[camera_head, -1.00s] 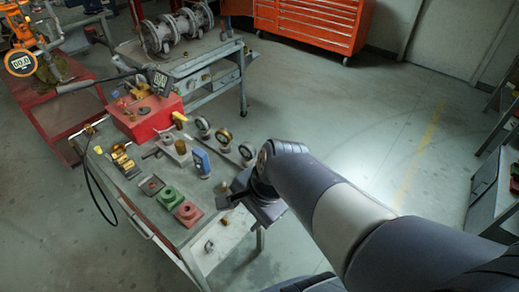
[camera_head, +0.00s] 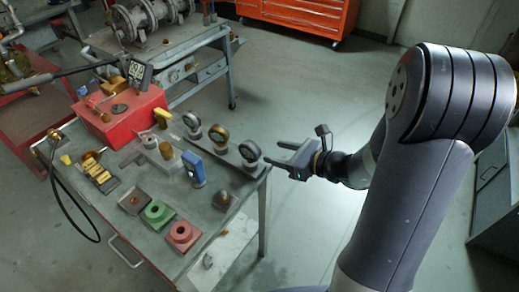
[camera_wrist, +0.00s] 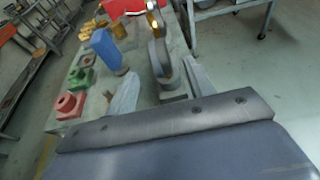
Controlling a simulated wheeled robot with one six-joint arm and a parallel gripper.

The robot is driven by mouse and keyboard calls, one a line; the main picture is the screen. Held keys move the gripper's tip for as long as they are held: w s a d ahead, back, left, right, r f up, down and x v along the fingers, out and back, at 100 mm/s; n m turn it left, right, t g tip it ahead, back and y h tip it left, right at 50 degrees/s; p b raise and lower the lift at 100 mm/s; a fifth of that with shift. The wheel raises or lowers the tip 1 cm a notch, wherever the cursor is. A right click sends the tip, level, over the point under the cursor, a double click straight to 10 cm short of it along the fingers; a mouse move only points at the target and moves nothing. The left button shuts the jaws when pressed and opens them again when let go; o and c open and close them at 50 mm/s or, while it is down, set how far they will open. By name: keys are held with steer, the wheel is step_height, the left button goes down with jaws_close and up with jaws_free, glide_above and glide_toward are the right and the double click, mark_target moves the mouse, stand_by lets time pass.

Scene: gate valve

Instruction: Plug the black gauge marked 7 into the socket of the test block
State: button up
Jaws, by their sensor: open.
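Three round dial gauges stand in a row on a grey rail on the bench. The nearest, dark-rimmed gauge (camera_head: 250,151) is at the rail's right end, beside a brass-rimmed gauge (camera_head: 219,134) and a further dark one (camera_head: 192,120). Their numbers are too small to read. My gripper (camera_head: 276,153) is open and empty just right of the nearest gauge. In the wrist view, a gauge (camera_wrist: 160,57) shows edge-on between and beyond the open fingers. A grey block (camera_head: 162,155) with a lever and brass cylinder stands left of the rail; I cannot tell whether it is the test block.
A blue upright device (camera_head: 193,167) stands left of the nearest gauge. Green (camera_head: 157,213) and red (camera_head: 182,235) socketed blocks lie near the front edge. Floor right of the bench is clear.

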mark_target(256, 147)
steer(key=p+x, duration=0.1)
steer(key=x, duration=0.9)
steer(key=shift+a+f, duration=0.15)
steer(key=shift+c, duration=0.3)
jaws_close()
